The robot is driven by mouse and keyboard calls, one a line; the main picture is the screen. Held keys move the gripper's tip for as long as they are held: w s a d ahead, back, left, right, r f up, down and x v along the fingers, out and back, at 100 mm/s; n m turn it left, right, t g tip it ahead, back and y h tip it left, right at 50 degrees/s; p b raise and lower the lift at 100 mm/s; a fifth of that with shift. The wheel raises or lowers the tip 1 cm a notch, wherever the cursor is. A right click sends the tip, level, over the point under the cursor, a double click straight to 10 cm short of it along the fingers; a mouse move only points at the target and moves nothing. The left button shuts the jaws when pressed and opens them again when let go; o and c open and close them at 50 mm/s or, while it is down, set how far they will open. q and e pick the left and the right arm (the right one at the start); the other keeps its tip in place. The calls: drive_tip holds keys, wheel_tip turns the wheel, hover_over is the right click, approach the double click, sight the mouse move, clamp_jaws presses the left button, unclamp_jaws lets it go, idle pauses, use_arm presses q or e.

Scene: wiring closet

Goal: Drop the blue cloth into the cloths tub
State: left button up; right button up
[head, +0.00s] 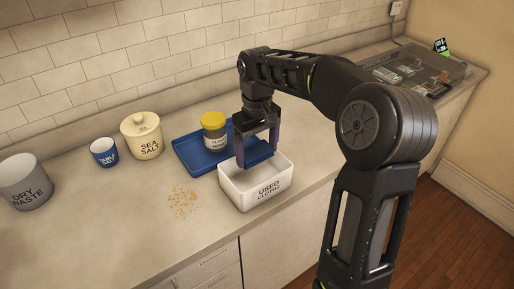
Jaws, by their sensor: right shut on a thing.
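The white tub (257,190) labelled "USED CLOTHS" stands on the counter, in front of and partly overlapping the blue tray in the picture. My right gripper (257,155) points down over the tub's back part. It is shut on the blue cloth (258,152), which shows as a dark blue patch between the fingers, just above the tub's opening. The cloth's colour is close to the tray's, so its exact outline is hard to tell. My left gripper is not in view.
The blue tray (188,153) holds a yellow-lidded jar (214,134). A blue cup (104,153), a cream "SEA SALT" canister (142,137) and a grey "DRY WASTE" bin (25,182) stand left. Crumbs (182,203) lie on the counter. A grey case (415,70) sits at back right.

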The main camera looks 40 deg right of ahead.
drive_tip(key=shift+f+b, duration=1.2)
drive_tip(key=shift+f, duration=0.7)
drive_tip(key=o, duration=1.6)
wheel_tip(320, 180, up, 8)
drive_tip(key=p, duration=0.6)
drive_tip(key=shift+p, duration=0.4)
